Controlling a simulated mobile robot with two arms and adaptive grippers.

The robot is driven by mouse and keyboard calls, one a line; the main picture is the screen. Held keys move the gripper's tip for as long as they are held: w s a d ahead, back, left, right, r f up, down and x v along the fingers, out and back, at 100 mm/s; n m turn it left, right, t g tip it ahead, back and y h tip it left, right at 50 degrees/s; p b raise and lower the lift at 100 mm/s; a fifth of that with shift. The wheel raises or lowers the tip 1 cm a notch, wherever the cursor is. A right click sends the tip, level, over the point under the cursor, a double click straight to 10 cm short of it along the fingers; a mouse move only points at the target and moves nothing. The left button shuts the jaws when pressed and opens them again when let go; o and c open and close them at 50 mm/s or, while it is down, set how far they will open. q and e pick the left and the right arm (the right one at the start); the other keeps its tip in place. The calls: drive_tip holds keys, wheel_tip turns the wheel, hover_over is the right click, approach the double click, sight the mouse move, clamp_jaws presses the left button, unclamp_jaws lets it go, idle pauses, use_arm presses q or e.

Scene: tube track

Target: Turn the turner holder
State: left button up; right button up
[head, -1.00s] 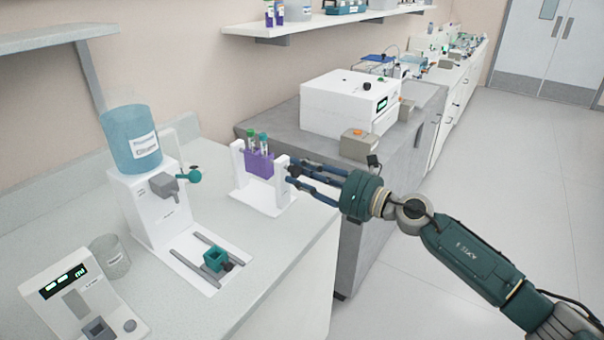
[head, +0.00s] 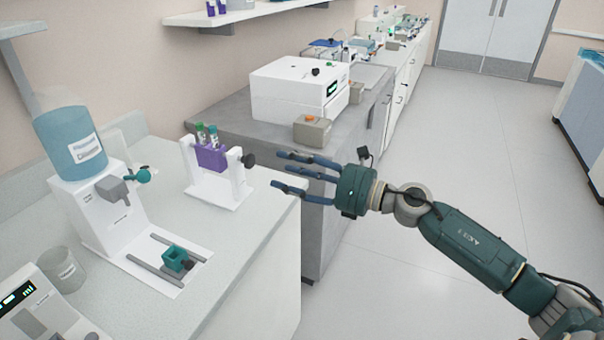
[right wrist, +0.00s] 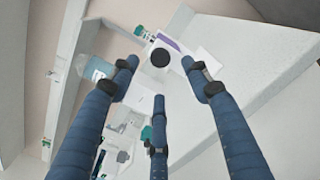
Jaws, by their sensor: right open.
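The turner holder (head: 211,157) is a purple block carrying tubes with green caps, hung between two white posts on a white base (head: 215,192) on the bench. It looks about upright. A round black knob (head: 248,160) sticks out on its right side. My right gripper (head: 277,170) is open and empty, its fingers pointing left at the knob with a small gap between. In the right wrist view the knob (right wrist: 160,57) shows beyond the spread fingers, with the purple holder (right wrist: 168,42) behind it. My left gripper is not in view.
A dispenser with a blue bottle (head: 72,145) stands on the left of the bench, with a small green cup (head: 178,260) on rails before it. A glass beaker (head: 63,270) is nearby. A white machine (head: 290,92) and beige box (head: 312,130) stand behind. Right floor is clear.

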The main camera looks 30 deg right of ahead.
drive_tip(key=shift+v, duration=1.65)
